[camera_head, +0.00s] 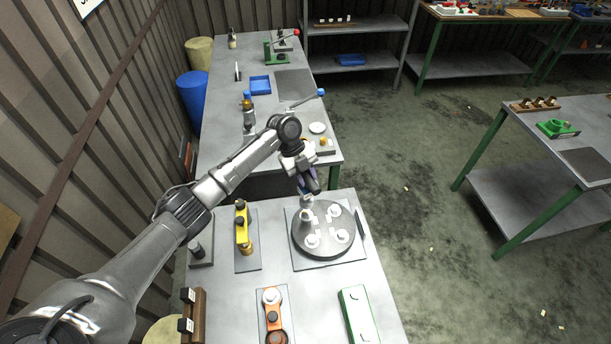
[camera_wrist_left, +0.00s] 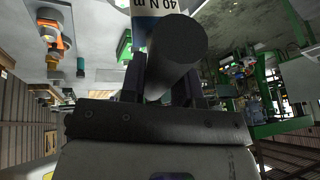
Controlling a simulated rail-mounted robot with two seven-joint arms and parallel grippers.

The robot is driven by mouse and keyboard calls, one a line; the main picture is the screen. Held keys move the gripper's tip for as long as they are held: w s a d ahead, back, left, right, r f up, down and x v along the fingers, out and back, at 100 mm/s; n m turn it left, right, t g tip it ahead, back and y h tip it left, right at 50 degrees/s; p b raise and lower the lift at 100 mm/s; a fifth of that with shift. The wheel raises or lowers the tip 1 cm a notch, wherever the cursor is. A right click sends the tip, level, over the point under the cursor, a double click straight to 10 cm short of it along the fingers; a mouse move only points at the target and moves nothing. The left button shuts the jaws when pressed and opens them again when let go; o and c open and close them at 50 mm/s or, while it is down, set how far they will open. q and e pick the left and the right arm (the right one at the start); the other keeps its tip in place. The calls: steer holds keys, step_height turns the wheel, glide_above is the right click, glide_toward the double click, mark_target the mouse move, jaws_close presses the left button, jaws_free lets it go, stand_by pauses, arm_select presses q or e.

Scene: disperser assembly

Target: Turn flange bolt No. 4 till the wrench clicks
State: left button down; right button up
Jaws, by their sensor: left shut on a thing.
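The flange (camera_head: 322,247) is a round grey disc lying on a square plate on the near table. Several bolts with pale round bases and small white tags stand around it; their numbers are too small to read. My left gripper (camera_head: 307,181) is above the flange's far left edge, shut on the torque wrench. The wrench's dark, thick handle fills the middle of the left wrist view (camera_wrist_left: 178,52), with a white and blue "40 N m" label beyond it. The wrench's lower end is down at the far left bolt (camera_head: 307,203); whether it is seated is unclear.
On the near table, a yellow tool (camera_head: 242,226) stands left of the flange. An orange part (camera_head: 272,303) and a green-edged box (camera_head: 357,315) lie nearer. A dark thin tool (camera_head: 361,223) lies to the flange's right. A second table (camera_head: 225,117) stands beyond.

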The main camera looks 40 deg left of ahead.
arm_select(q)
steer(key=shift+r+m, duration=0.1)
steer(key=shift+m, duration=0.2)
